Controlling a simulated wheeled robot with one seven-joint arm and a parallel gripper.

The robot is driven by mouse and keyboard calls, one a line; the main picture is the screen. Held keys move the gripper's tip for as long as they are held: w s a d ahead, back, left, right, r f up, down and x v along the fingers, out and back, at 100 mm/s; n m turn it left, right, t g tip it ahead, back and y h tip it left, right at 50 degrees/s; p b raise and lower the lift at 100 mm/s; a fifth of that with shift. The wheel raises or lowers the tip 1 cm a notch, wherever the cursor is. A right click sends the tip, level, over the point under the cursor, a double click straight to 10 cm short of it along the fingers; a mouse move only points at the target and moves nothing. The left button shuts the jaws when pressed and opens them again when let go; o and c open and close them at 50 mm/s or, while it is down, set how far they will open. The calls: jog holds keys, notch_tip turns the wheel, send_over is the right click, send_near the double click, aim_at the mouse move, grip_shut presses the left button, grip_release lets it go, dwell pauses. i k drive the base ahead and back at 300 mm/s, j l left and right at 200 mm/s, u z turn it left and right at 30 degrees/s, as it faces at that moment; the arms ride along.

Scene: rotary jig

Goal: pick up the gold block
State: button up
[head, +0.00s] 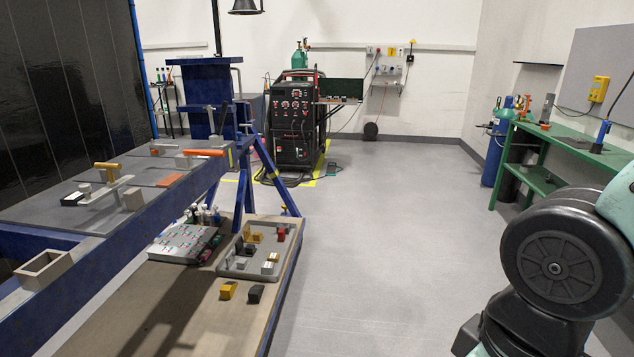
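A gold block (229,290) sits on the brown lower table, close to its right edge and in front of a grey tray (231,271). A small dark block (256,293) sits just to its right, with a narrow gap. Another gold-coloured piece (253,236) is in the back of the tray, among red, white and silver pieces. My gripper is out of view. Only part of my arm shows at the lower right, well apart from the gold block.
A blue-framed jig (87,242) with clamps and orange-handled parts stands over the lower table (165,305) on the left. A panel (183,243) with small parts lies beside the tray. Open grey floor (370,220) runs down the middle. A green bench (545,137) stands right.

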aim_at(272, 256)
jog(key=i+l+u, duration=0.1)
jog(key=i+u, duration=0.2)
jog(key=i+l+u, duration=0.3)
jog(key=i, duration=0.15)
jog(key=i+l+u, duration=0.15)
jog(key=i+u, duration=0.15)
jog(key=i+l, duration=0.15)
jog(key=i, duration=0.4)
jog(key=i+l+u, duration=0.1)
jog(key=i, duration=0.45)
jog(key=i+l, duration=0.2)
jog(key=i, duration=0.3)
jog(key=i+l, duration=0.15)
jog(key=i, duration=0.4)
jog(key=u, duration=0.05)
